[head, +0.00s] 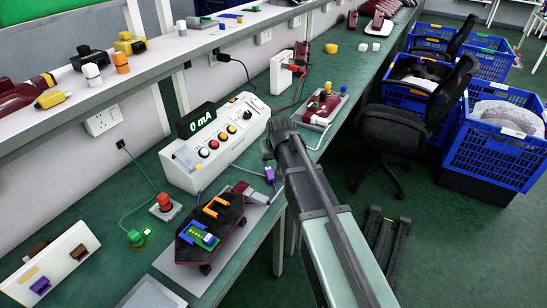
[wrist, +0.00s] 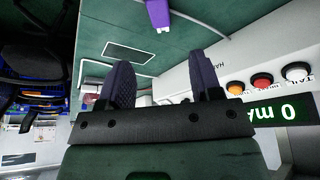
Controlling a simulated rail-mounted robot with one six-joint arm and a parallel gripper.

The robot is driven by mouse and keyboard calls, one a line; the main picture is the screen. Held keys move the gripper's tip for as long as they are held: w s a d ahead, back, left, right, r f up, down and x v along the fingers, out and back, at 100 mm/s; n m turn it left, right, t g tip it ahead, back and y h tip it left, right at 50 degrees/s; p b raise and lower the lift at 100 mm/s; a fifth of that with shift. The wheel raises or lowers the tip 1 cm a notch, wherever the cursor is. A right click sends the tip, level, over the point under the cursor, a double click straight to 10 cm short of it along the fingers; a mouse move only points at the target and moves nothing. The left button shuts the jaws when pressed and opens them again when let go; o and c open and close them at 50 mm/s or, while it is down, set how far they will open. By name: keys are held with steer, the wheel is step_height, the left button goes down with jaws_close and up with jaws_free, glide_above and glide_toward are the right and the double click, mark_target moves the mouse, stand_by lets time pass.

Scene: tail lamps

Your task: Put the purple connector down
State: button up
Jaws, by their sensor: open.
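The purple connector (head: 270,174) is on the green bench, just right of the tester box in the head view. A pale lead runs toward it. In the wrist view the purple connector (wrist: 159,14) is at the top edge, partly cut off, with small pins at its end. My gripper (wrist: 163,72) is open, with nothing between its two dark fingers. The connector is apart from the fingers, beyond their tips. In the head view my gripper (head: 268,148) is above the bench near the connector; its fingers are hard to make out there.
A tester box (head: 215,143) with buttons and a "0 mA" display (head: 196,119) stands behind. A white holder (head: 62,262) stands further left. A chair (head: 395,130) and blue crates (head: 497,140) are at right.

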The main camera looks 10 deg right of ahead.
steer(key=s+f+g, duration=0.1)
steer(key=s+g, duration=0.3)
steer(key=s, duration=2)
steer(key=shift+f, duration=0.2)
